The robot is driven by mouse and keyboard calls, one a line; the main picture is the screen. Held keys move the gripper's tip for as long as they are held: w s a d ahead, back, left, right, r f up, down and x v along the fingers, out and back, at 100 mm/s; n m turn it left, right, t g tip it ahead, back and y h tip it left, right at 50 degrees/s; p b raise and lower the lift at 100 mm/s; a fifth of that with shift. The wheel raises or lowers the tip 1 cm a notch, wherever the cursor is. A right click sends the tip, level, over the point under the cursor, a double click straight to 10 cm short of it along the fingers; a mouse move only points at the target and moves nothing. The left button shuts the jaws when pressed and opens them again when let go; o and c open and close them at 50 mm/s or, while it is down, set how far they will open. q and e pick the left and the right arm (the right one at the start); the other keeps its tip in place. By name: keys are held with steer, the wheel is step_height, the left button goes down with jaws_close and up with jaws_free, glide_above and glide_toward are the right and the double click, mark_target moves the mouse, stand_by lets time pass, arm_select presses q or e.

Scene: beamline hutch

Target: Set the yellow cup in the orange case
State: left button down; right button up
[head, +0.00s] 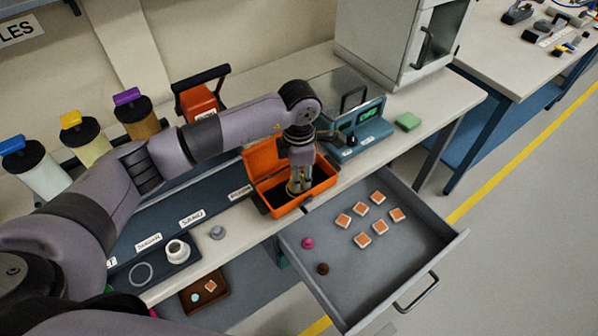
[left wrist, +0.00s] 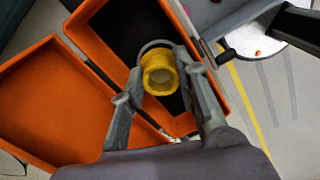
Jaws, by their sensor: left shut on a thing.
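The orange case (head: 262,161) stands open on the bench, its lid raised at the back. It also shows in the left wrist view (left wrist: 62,105), with a dark interior. In the head view the fingers mostly hide the cup. My right gripper is not seen.
An open grey drawer (head: 400,245) with several orange-and-white tiles juts out in front of the case. A teal device (head: 355,127) stands close to the right.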

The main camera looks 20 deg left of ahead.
arm_select(q)
steer(key=shift+f+b, duration=0.5)
steer(key=shift+f, duration=0.1)
stand_by(0.7)
steer(key=c, duration=1.2)
jaws_free()
steer(key=shift+o, duration=0.2)
step_height(320, 180, up, 12)
steer(key=shift+w+r, duration=0.1)
steer(key=shift+r, duration=0.15)
